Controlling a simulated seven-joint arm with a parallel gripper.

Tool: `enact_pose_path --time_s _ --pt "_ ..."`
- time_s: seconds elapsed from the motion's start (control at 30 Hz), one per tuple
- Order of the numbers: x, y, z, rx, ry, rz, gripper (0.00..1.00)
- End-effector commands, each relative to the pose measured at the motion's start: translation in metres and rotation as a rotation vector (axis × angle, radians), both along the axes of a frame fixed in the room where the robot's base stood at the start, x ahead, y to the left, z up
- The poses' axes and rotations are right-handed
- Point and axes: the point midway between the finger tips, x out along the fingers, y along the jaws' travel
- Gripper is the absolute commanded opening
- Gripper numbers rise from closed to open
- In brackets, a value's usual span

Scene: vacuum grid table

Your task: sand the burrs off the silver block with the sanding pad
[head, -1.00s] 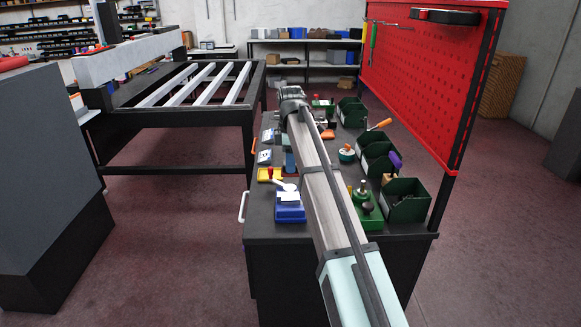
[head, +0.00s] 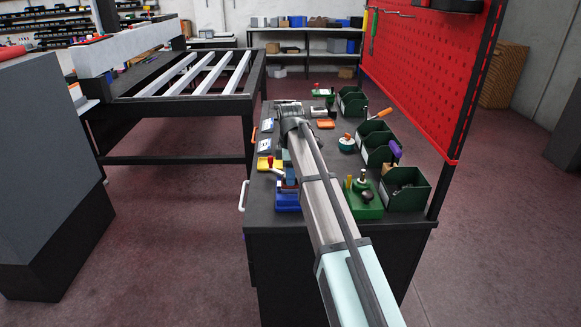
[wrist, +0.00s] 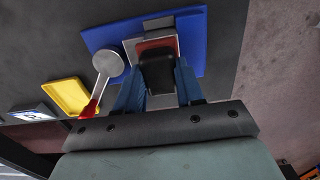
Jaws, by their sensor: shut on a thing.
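My gripper (wrist: 158,82) is shut on the sanding pad, its blue fingers on either side of it. The pad (wrist: 157,74) has a dark block-shaped grip and a reddish-brown face on the far side. The silver block (wrist: 133,46) lies on a blue fixture plate (wrist: 100,38), partly hidden beneath the pad. The pad is over the block; whether they touch I cannot tell. A lever clamp with a round grey end (wrist: 108,62) and red tip is beside it. In the head view the blue fixture (head: 287,203) is partly covered by my arm.
A yellow tray (wrist: 70,96) lies left of the fixture; it also shows in the head view (head: 264,164). Green bins (head: 404,189) and a green fixture (head: 363,204) stand on the bench's right. A red pegboard (head: 424,75) rises along that side.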

Motion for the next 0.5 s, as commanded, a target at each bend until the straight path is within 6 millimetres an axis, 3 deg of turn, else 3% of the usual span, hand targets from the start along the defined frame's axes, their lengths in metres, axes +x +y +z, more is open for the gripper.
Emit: enact_pose_path --time_s 0.27,0.5 --pt "-0.028 0.0 0.0 0.0 0.0 0.0 0.04" --pt "-0.003 0.0 0.0 0.0 0.001 -0.001 0.04"
